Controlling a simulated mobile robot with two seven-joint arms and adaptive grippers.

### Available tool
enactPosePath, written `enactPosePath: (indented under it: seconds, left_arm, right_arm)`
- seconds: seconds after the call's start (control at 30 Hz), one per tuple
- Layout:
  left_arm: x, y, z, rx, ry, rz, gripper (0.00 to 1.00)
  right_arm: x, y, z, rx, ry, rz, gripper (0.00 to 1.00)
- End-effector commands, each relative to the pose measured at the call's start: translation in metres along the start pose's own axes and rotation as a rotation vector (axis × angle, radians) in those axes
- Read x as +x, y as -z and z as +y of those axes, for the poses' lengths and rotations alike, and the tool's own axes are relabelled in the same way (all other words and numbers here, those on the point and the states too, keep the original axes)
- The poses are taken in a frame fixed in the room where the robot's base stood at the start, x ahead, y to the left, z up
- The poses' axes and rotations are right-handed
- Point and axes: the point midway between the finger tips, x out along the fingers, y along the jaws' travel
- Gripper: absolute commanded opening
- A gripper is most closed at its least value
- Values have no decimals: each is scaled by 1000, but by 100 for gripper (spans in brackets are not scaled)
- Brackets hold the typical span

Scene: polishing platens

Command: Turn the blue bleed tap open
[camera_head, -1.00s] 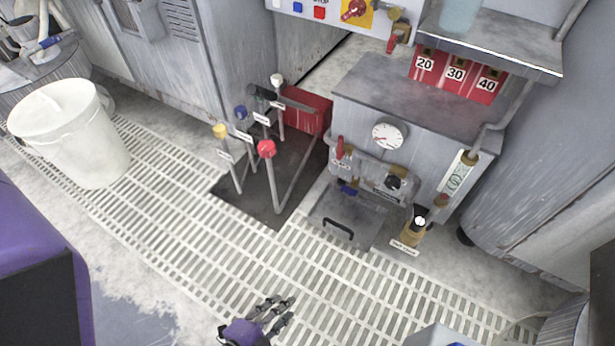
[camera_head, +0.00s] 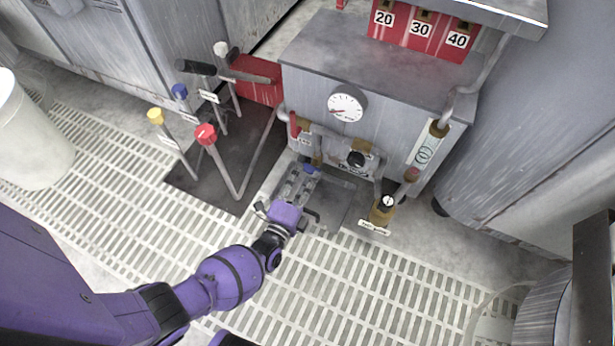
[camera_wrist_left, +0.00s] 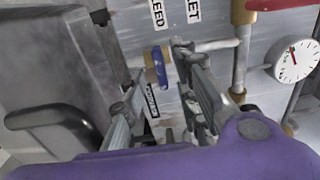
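The blue bleed tap (camera_head: 311,168) is a small blue handle on a brass fitting, low on the front of the grey cabinet. In the left wrist view the blue tap (camera_wrist_left: 160,68) stands beyond and between my finger ends, below a label ending in "LEED". My left gripper (camera_head: 298,182) reaches up to the tap from the front, above the floor plate. Its two fingers are apart with nothing held between them. Whether a fingertip touches the tap cannot be told. My right gripper is not in view.
A red lever (camera_head: 295,127) and a pressure gauge (camera_head: 346,105) are above the tap. A black valve knob (camera_head: 356,159) and brass valve (camera_head: 382,209) are to its right. Several tall levers, one with a red knob (camera_head: 205,133), stand left. A black handle (camera_wrist_left: 50,125) shows in the wrist view.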

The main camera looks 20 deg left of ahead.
Motion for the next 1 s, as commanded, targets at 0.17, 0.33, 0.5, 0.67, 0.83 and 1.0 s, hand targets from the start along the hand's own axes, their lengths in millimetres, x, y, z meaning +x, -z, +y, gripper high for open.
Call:
enactPosePath:
  seconds: [0.17, 0.33, 0.5, 0.67, 0.83, 1.0]
  left_arm:
    - [13, 0, 0, 1, 1, 0, 28]
    - [14, 0, -1, 1, 0, 0, 28]
    - [14, 0, -1, 0, 0, 0, 18]
    - [14, 0, 0, 0, 0, 0, 0]
    - [14, 0, 0, -1, 0, 0, 0]
    - [13, 0, 0, -19, 0, 0, 0]
  right_arm:
    - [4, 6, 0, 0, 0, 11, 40]
    - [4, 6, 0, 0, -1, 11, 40]
    - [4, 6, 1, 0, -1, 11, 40]
    - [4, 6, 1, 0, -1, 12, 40]
    - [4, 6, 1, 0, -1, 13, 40]
    - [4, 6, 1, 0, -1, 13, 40]
